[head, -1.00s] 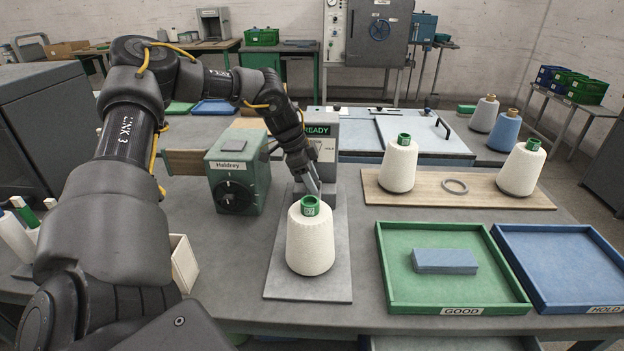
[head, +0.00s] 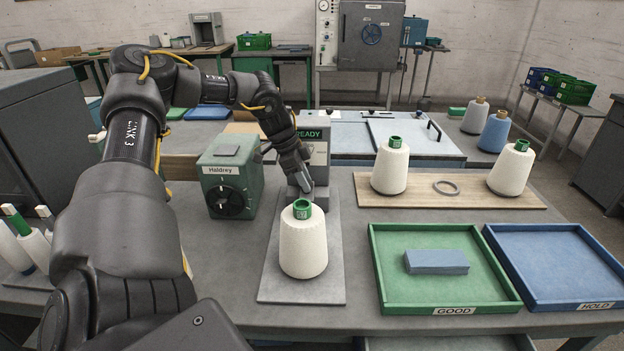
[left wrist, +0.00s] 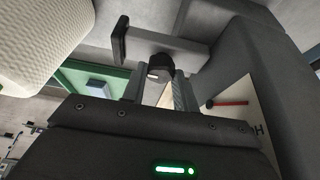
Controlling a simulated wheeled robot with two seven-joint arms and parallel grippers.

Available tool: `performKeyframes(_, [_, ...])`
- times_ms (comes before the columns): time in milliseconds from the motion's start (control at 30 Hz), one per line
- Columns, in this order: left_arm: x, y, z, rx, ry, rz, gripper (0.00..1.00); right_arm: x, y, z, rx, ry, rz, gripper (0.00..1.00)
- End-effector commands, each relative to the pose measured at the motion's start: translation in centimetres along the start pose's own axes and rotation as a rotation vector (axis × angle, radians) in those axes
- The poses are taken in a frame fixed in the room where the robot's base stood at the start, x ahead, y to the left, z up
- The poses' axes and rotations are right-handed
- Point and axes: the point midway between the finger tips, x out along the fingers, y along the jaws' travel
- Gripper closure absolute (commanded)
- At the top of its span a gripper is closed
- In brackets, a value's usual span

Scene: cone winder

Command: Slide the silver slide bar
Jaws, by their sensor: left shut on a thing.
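In the left wrist view, the silver slide bar (left wrist: 188,48) is a grey bar with a dark end plate. A black knob (left wrist: 160,66) on it sits between my finger ends, and the gripper is shut on it. In the head view the gripper and cone hide the bar. The cone stands upright on a grey plate (head: 270,285) and also shows in the left wrist view (left wrist: 45,40). My right gripper is not in view.
A green Haldrey box (head: 232,175) stands left of the machine. A wooden board (head: 460,196) with two cones and a ring lies to the right. The green GOOD tray (head: 380,280) holds a blue-grey block; the blue HOLD tray (head: 560,262) is empty.

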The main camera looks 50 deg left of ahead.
Motion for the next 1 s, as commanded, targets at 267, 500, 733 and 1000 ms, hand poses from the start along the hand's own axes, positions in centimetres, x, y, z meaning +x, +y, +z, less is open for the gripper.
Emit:
performKeyframes(267, [-0.2,-0.3,-0.2,0.0,0.003,-0.011,0.49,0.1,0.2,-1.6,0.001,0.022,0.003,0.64])
performKeyframes(500, [-0.1,-0.3,-0.3,0.001,0.002,-0.008,0.49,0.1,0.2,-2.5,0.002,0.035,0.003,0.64])
performKeyframes(733, [-2.5,-0.3,-0.3,0.001,0.005,-0.011,0.49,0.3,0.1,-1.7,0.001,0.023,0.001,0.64])
performKeyframes(1000, [-7.9,-0.3,-0.3,0.001,0.005,-0.012,0.49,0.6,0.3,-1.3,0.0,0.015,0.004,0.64])
